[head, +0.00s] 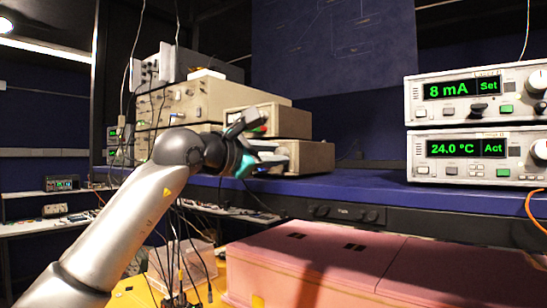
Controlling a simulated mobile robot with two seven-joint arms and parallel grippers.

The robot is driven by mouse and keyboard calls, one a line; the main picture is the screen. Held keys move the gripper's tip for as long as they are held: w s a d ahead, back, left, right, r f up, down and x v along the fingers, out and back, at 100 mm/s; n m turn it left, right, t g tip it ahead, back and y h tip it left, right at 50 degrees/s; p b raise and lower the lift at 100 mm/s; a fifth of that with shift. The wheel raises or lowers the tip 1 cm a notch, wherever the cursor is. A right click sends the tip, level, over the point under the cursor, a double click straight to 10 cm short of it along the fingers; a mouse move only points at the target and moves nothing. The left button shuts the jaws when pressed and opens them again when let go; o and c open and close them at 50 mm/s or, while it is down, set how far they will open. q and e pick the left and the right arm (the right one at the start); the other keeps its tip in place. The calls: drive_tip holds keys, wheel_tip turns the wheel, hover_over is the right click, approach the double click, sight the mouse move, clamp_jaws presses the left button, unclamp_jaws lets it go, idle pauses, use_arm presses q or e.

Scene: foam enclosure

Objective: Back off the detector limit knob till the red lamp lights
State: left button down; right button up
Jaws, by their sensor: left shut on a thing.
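My left gripper (262,148) reaches in from the left, with teal and dark finger parts. It is at the front of two small stacked beige instrument boxes, the upper box (290,121) and the lower box (312,157), on the blue shelf. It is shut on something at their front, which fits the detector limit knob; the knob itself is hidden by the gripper. A small reddish and green spot shows just behind the upper finger; I cannot tell whether it is a lit lamp. My right gripper is not in view.
Two controllers stand on the shelf at right, the upper (480,96) reading 8 mA and the lower (480,156) 24.0 °C. Larger beige instruments (178,100) stand behind my arm. A pink foam enclosure (340,262) fills the lower right. The shelf's middle (375,183) is clear.

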use_arm(q)
drive_tip(key=n+b, duration=0.2)
drive_tip(key=n, duration=0.1)
drive_tip(key=shift+n, duration=0.4)
drive_tip(key=shift+n+b, duration=0.6)
drive_tip(key=shift+n, duration=0.8)
drive_tip(key=c, duration=0.6)
unclamp_jaws()
drive_tip(key=shift+s, duration=0.1)
drive_tip(key=b+v, duration=0.5)
drive_tip(key=v, duration=1)
